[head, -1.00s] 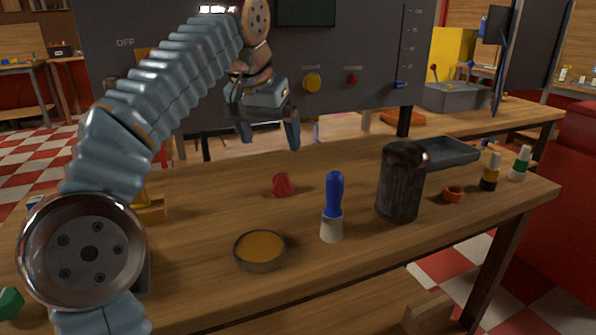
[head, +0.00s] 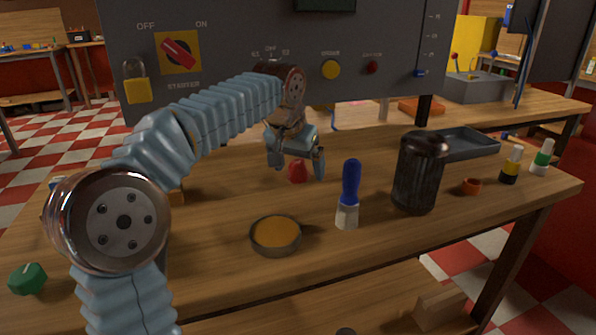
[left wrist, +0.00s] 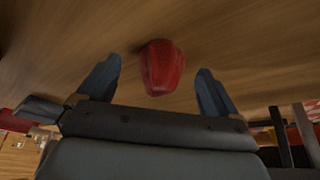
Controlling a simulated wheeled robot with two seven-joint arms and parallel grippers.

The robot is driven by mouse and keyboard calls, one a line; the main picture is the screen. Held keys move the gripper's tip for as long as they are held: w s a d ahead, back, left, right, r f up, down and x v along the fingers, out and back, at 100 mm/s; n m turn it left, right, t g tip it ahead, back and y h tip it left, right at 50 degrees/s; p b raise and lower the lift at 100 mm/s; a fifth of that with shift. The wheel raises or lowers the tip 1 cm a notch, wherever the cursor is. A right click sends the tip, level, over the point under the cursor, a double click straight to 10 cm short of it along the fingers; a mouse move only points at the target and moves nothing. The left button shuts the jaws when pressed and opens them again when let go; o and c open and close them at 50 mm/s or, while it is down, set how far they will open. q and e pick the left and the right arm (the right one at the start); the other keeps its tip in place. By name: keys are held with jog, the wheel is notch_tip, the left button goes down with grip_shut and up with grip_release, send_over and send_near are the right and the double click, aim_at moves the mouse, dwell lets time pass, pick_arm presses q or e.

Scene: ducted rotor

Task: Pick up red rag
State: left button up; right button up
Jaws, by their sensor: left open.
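The red rag (head: 298,171) is a small crumpled bundle on the wooden workbench, behind the round tin. My left gripper (head: 297,176) is just above it, pointing down, with the rag showing between its two fingers in the head view. In the left wrist view the rag (left wrist: 162,67) lies on the wood ahead of and between the fingertips of my left gripper (left wrist: 160,78). The jaws are open, with a gap visible on both sides of the rag. My right gripper is not in view.
A tin of orange paste (head: 275,235), a blue-handled brush (head: 348,195) and a dark canister (head: 419,175) stand in front and to the right. A grey tray (head: 466,145) and small bottles (head: 511,166) are farther right. The control panel (head: 230,50) rises behind the bench.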

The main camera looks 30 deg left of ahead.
aim_at(298, 159)
pick_arm(q)
jog(key=c, duration=1.2)
notch_tip(298, 159, up, 3)
jog(key=shift+r, duration=0.1)
jog(key=s+d+r, duration=0.2)
jog(key=s+r, duration=0.1)
jog(key=s+d+r, duration=0.3)
jog(key=s, duration=0.1)
jog(key=s+d+r, duration=0.3)
jog(key=s, duration=0.1)
jog(key=shift+s+r, duration=0.25)
jog(key=shift+r, duration=0.15)
jog(key=o, duration=0.5)
jog(key=c, duration=0.3)
